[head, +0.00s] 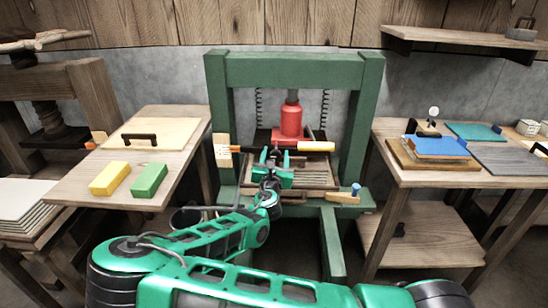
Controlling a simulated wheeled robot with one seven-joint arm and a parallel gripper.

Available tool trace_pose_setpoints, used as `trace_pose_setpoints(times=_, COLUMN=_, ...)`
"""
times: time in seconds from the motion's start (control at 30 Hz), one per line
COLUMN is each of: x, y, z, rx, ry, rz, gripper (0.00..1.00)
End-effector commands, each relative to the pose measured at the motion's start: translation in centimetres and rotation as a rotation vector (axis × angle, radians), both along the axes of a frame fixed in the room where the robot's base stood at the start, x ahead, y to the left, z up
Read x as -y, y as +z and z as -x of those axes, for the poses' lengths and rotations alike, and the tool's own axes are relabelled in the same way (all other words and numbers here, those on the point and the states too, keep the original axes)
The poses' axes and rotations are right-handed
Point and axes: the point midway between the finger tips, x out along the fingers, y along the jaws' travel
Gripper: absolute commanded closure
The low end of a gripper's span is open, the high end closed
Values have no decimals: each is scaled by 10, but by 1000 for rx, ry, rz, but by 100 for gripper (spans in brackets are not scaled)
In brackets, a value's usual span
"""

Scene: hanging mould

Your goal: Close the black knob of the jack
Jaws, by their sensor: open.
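A red jack (291,122) stands upright inside the green press frame (370,120), under its top beam. I cannot make out the black knob; my gripper and wrist cover part of the jack's base. I cannot tell whether the gripper touches anything.
A yellow block (109,178) and a green block (149,180) lie on the left table (75,190). The right table (385,135) holds a blue-topped stack (436,146). Two springs hang beside the jack. The green uprights bound the space around my gripper.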

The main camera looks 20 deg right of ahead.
Motion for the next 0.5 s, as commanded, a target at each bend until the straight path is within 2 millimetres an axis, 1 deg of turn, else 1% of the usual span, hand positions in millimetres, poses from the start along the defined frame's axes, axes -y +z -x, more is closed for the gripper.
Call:
trace_pose_setpoints(times=0.17, x=0, y=0, z=0, rx=0, ry=0, rz=0, gripper=50)
trace_pose_setpoints(times=0.2, x=0, y=0, z=0, rx=0, ry=0, rz=0, gripper=59)
trace_pose_setpoints(times=0.27, x=0, y=0, z=0, rx=0, ry=0, rz=0, gripper=74)
trace_pose_setpoints(times=0.3, x=0, y=0, z=0, rx=0, ry=0, rz=0, gripper=83)
trace_pose_setpoints(times=0.33, x=0, y=0, z=0, rx=0, ry=0, rz=0, gripper=90)
trace_pose_setpoints(times=0.5, x=0, y=0, z=0, rx=1, ry=1, rz=-2, gripper=90)
